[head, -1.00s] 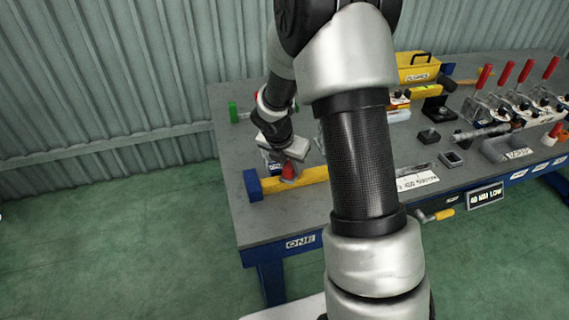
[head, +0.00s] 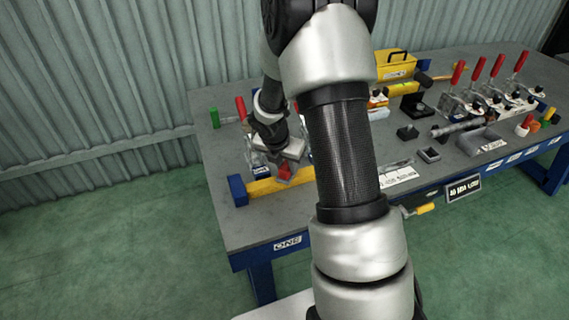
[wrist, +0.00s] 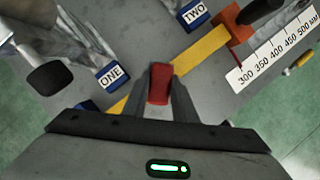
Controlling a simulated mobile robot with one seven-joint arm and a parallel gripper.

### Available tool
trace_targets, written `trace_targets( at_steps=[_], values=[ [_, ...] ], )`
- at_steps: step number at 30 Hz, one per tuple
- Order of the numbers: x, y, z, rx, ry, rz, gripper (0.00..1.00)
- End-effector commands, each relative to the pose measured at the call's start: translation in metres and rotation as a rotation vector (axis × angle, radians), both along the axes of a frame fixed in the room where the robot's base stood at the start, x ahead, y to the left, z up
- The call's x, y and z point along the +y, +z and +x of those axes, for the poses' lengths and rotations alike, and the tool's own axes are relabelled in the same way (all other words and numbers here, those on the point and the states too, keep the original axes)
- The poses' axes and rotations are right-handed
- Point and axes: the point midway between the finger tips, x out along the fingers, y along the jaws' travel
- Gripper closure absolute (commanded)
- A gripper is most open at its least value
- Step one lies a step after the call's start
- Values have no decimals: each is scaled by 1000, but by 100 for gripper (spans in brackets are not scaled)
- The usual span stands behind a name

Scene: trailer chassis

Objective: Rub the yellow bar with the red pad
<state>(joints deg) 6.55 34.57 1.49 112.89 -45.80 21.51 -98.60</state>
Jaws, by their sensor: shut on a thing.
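The yellow bar (head: 262,187) lies along the left front part of the grey workbench, with a blue block (head: 237,190) at its left end. In the wrist view the yellow bar (wrist: 204,49) runs diagonally behind the gripper fingers. My gripper (head: 284,172) is shut on the red pad (head: 285,170) over the bar. The wrist view shows the red pad (wrist: 159,83) between both fingers. The pad overlaps the bar in both views; whether it touches the bar cannot be told. My arm hides the bar's right part in the head view.
Blue blocks labelled ONE (wrist: 113,76) and TWO (wrist: 195,14) stand beside the bar. A ruler (wrist: 275,55) lies near the bar's far end. Red-handled clamps (head: 497,72) and a yellow toolbox (head: 396,68) stand at the bench's right and back.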

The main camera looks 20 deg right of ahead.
Motion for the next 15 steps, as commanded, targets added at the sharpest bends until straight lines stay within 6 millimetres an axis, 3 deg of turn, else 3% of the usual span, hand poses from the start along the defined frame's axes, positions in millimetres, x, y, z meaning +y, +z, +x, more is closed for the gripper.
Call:
trace_targets(
  at_steps=[3,15],
  values=[
    [1,20,2,-5,2,0,100],
    [1,56,3,-7,2,0,100]
  ],
)
